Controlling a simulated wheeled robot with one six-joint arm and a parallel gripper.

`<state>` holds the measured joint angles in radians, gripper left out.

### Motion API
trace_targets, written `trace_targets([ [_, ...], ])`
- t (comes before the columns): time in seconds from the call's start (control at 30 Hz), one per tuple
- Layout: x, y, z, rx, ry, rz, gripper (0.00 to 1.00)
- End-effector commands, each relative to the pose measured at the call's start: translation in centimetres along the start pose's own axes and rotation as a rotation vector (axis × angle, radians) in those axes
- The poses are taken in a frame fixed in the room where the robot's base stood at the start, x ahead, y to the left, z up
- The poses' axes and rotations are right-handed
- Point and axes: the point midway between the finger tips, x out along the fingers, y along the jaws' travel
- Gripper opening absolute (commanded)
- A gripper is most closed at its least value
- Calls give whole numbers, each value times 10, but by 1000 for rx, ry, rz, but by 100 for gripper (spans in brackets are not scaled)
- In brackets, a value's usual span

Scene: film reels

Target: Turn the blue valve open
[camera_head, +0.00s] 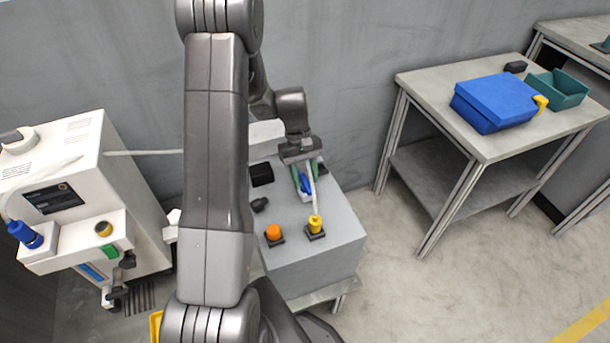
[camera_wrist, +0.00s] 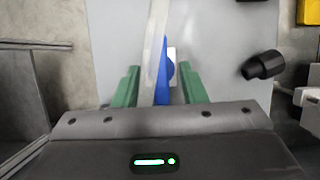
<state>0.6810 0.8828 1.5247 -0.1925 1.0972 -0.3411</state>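The blue valve (camera_head: 305,184) is on top of the grey cabinet (camera_head: 312,254), partly hidden under my gripper in the head view. In the wrist view the blue valve handle (camera_wrist: 163,72) stands between my two green fingers, pointing away from the palm. A pale pipe or rod (camera_wrist: 151,60) runs along its left side. My gripper (camera_head: 307,178) reaches down over the valve, and its fingers also show in the wrist view (camera_wrist: 158,72). The fingers are apart, with a visible gap on each side of the handle.
An orange knob (camera_head: 273,232), a yellow knob (camera_head: 315,224) and a black knob (camera_head: 259,204) are on the same cabinet top. A white machine (camera_head: 135,190) stands at the left. A table (camera_head: 440,83) at the right bears a blue case (camera_head: 495,101) and a teal bin (camera_head: 562,92).

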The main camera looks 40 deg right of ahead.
Motion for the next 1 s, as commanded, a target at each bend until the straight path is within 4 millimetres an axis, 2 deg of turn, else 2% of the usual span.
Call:
trace_targets([
  [0.17,-21,0,0,0,4,2,38],
  [0.5,-98,0,-1,-1,6,3,38],
  [0.6,-115,0,0,-1,4,2,38],
  [0.8,-135,0,0,0,3,2,38],
  [1.0,-138,0,0,-1,1,1,38],
])
